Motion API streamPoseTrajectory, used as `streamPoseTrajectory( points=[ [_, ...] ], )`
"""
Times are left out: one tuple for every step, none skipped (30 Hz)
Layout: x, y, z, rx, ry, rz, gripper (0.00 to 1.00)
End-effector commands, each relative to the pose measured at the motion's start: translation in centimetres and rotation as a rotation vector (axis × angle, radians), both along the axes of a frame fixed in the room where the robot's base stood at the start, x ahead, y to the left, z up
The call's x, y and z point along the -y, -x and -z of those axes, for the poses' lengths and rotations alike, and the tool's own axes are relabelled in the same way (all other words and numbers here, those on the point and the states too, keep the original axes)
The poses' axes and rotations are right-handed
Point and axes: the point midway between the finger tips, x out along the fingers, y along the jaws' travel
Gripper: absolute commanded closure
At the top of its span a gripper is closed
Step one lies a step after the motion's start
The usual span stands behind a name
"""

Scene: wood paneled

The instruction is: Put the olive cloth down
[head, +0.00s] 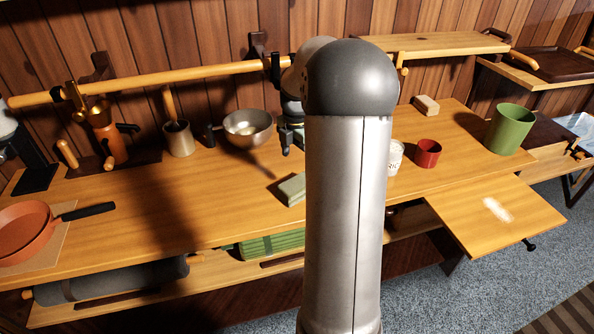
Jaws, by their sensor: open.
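The olive cloth (291,190) is a small folded pad. It lies on the wooden counter (225,202) in the head view, just left of my arm, which may hide its right end. My gripper (286,151) is open above and behind the cloth in the picture, with a visible gap between them. My arm hides part of the gripper's right side.
A metal bowl (248,127) stands close to my gripper's left. A beige mug (179,139) and an orange pan (24,232) are further left. A red cup (427,153) and a green pot (509,129) are on the right. The counter left of the cloth is clear.

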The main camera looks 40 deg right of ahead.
Motion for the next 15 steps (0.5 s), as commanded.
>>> streamPoseTrajectory(
  points=[
    [0.0, 0.0, -0.5, 0.002, 0.001, 0.0, 0.2],
    [-0.1, 0.0, -0.7, 0.001, 0.0, 0.001, 0.2],
    [-0.3, 0.0, -1.0, 0.0, 0.001, 0.007, 0.2],
    [-0.7, 0.1, -1.2, 0.0, 0.002, 0.018, 0.2],
    [-1.3, 0.1, -1.4, -0.001, 0.003, 0.035, 0.2],
    [-2.5, 0.3, -1.8, -0.001, 0.007, 0.071, 0.2],
    [-3.7, 0.5, -2.1, -0.001, 0.011, 0.108, 0.2],
    [-5.1, 0.8, -2.3, -0.001, 0.015, 0.154, 0.2],
    [-7.3, 1.4, -2.7, 0.002, 0.022, 0.231, 0.2],
    [-9.0, 2.1, -3.0, 0.004, 0.027, 0.298, 0.2],
    [-10.9, 2.9, -3.3, 0.006, 0.031, 0.371, 0.2],
    [-13.4, 4.1, -3.5, 0.012, 0.035, 0.478, 0.2],
    [-15.2, 5.2, -3.6, 0.018, 0.036, 0.561, 0.2],
    [-16.9, 6.3, -3.6, 0.023, 0.036, 0.646, 0.2],
    [-18.9, 8.0, -3.6, 0.03, 0.033, 0.759, 0.2]
  ],
)
